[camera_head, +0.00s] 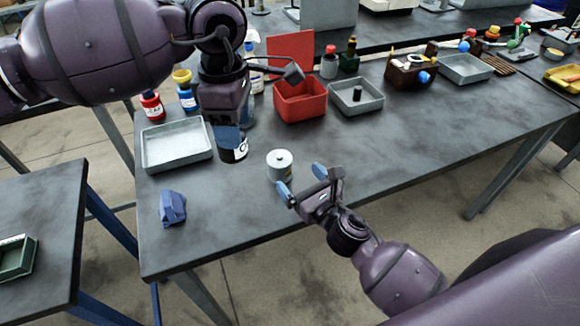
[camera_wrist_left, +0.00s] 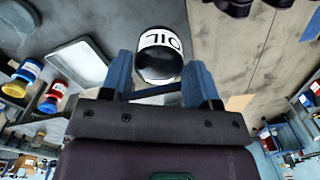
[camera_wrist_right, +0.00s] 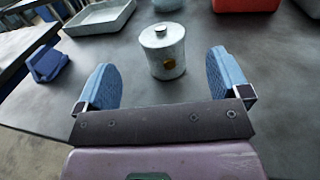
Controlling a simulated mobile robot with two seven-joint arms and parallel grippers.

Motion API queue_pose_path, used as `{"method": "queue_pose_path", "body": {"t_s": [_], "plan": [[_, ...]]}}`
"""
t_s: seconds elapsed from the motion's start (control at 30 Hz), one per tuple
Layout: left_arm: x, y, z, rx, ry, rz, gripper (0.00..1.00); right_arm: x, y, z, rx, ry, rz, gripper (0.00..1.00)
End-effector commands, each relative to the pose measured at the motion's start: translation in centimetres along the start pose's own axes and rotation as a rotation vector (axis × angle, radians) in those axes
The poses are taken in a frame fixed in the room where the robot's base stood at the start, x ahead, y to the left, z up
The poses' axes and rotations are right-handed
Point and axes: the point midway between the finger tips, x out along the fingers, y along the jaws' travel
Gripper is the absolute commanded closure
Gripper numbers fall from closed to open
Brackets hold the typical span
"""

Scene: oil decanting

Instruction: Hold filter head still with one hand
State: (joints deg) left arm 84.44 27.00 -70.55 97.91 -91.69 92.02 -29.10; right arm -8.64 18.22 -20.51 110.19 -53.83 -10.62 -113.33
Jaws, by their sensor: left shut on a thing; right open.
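A pale grey lidded pot (camera_head: 280,166), likely the filter, stands upright on the table. It has a small knob on its lid and a brass-coloured spot on its side in the right wrist view (camera_wrist_right: 164,52). My right gripper (camera_head: 301,180) is open and empty, its blue fingers pointing at the pot, which appears just beyond the fingertips. My left gripper (camera_head: 229,137) points down and is shut on a dark oil container (camera_head: 234,154) with a white label. The label reads OIL in the left wrist view (camera_wrist_left: 160,42). The fingers hide part of the container.
A grey tray (camera_head: 177,166) and a blue block-like object (camera_head: 172,208) lie left on the table (camera_head: 400,150). A red bin (camera_head: 300,112) and a grey bin (camera_head: 355,108) stand behind. The front right is clear.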

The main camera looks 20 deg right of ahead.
Motion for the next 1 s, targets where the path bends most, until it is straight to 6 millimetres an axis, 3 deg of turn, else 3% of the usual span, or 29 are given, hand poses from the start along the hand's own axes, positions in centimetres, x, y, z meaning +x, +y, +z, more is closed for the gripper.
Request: {"method": "queue_pose_path", "body": {"t_s": [0.1,0.3,0.87,1.0], "plan": [[0.2,0.0,0.0,0.000,-0.001,-0.001,0.73,-1.5,0.0,-0.1,0.001,0.001,0.000,0.06],[0.3,0.0,0.0,0.000,-0.001,-0.002,0.73,-2.6,0.0,0.0,-0.001,-0.001,0.000,0.06],[0.3,0.0,0.0,0.000,-0.001,-0.002,0.73,-2.7,0.0,0.0,0.004,0.000,-0.002,0.06],[0.3,0.0,0.0,0.000,-0.001,-0.002,0.73,-3.0,-0.6,0.1,0.083,0.010,-0.040,0.06]]}}
